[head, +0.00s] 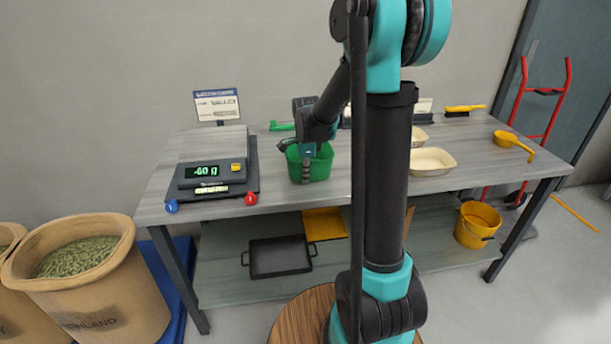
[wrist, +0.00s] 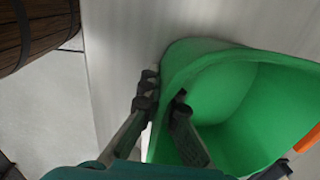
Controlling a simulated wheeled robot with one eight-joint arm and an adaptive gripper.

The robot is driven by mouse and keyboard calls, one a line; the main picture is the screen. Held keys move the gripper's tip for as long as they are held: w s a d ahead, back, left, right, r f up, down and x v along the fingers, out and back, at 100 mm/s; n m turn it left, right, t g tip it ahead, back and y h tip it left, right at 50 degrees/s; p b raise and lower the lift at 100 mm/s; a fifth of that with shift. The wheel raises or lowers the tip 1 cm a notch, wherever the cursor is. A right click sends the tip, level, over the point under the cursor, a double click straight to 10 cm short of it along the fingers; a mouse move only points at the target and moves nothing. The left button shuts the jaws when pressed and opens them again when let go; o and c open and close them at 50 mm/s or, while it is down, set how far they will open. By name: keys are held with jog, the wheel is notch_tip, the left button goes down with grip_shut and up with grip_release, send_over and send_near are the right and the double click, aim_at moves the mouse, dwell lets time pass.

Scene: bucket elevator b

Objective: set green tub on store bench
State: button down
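The green tub (head: 323,167) is at the middle of the grey bench (head: 290,200), left of my arm. Its base appears to be on or very near the bench top; I cannot tell if there is a gap. My gripper (head: 306,178) points down at the tub's near left wall. In the wrist view the green tub (wrist: 230,85) looks empty inside. My gripper (wrist: 166,90) straddles the tub's rim there, one finger outside and one inside, close together on the wall. Whether this is the store bench I cannot tell.
A scale (head: 212,180) stands left of the tub. A cream tray (head: 432,162) and yellow scoop (head: 513,144) lie to the right. A dark tray (head: 280,257) and yellow bucket (head: 477,224) are below. A sack (head: 90,285) stands front left. A round wooden top (head: 292,318) is in front.

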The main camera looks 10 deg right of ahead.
jog(key=c, duration=2.3)
grip_release()
jog(key=shift+f, duration=0.1)
jog(key=o, duration=0.6)
notch_tip(320, 180, up, 11)
jog(key=s, duration=0.1)
jog(key=s+d+f+n+t, duration=0.1)
jog(key=s+f+n, duration=0.3)
jog(key=s+n, duration=0.2)
jog(key=s+d+f+n+t, duration=0.1)
jog(key=s+d+f+n, duration=0.1)
jog(key=s+f+n, duration=0.3)
jog(key=s+d+f+n+t, duration=0.1)
jog(key=s+f+n, duration=0.3)
jog(key=s+n, duration=0.3)
jog(key=shift+s+d+f+n, duration=0.1)
jog(key=shift+s+f+n, duration=0.1)
jog(key=shift+s, duration=1)
jog(key=shift+s+d+f+n, duration=0.1)
jog(key=shift+s+f, duration=0.1)
jog(key=shift+s, duration=1)
